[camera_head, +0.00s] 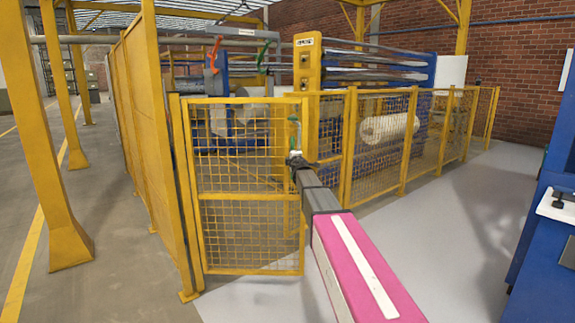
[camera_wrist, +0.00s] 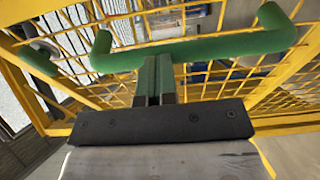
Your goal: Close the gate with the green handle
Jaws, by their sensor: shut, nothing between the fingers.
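The yellow mesh gate (camera_head: 250,194) stands upright at the left-centre of the head view, hung beside the left fence. Its right edge appears nearer to me than the fence post (camera_head: 347,150), so it looks ajar. The green handle (camera_head: 297,128) is on its right edge. In the wrist view the green handle (camera_wrist: 195,50) is a long bar with bent ends, crossing in front of the mesh. My gripper (camera_head: 295,158) is at the handle. In the wrist view its fingers (camera_wrist: 154,75) are together, empty, and end at the bar. I cannot tell whether they touch it.
Yellow mesh fence (camera_head: 378,145) runs right from the gate, with a roller machine and a white roll (camera_head: 388,128) behind it. A tall yellow fence (camera_head: 145,130) runs back on the left. A blue machine (camera_head: 545,225) stands at far right. Grey floor between is clear.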

